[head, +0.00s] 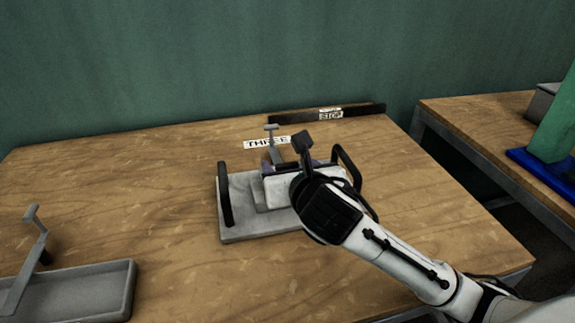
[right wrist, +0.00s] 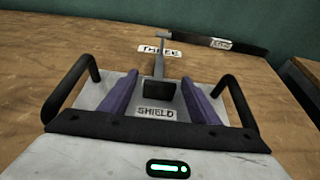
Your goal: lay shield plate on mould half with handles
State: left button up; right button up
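The grey mould half (head: 238,228) stands on the table with a black upright handle (head: 224,195) on each side. Both handles also show in the right wrist view (right wrist: 65,88). The shield plate, marked SHIELD (right wrist: 156,113), is between the handles and seems to lie on the mould half; its edges are mostly hidden by my gripper. Its grey T-shaped grip (head: 272,142) rises above it. My right gripper (right wrist: 163,100) is over the plate, with purple fingers apart on both sides of the grip and visible gaps. My left gripper is not in view.
A grey tray (head: 118,288) with a similar grey T-shaped grip (head: 32,232) is at the lower left. A label THREE (head: 262,143) and a black bar marked STOP (head: 360,110) lie behind the mould. A second table (head: 470,115) stands right, beyond a gap.

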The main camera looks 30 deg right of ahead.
aim_at(287, 164)
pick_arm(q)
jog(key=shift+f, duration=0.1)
pick_arm(e)
jog(key=shift+r, duration=0.1)
jog(key=shift+s+r, duration=0.15)
jog(key=shift+s, duration=0.05)
jog(key=p+v, duration=0.1)
jog(key=v, duration=0.4)
jog(key=shift+r, duration=0.15)
pick_arm(q)
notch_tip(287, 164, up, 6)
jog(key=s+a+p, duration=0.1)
jog(key=p, duration=0.6)
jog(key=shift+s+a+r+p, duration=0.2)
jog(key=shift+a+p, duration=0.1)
jog(key=shift+p, duration=0.1)
pick_arm(e)
jog(key=v, duration=0.6)
jog(key=shift+s, duration=0.2)
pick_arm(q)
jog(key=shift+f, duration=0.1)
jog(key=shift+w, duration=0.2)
pick_arm(e)
jog(key=shift+s, duration=0.1)
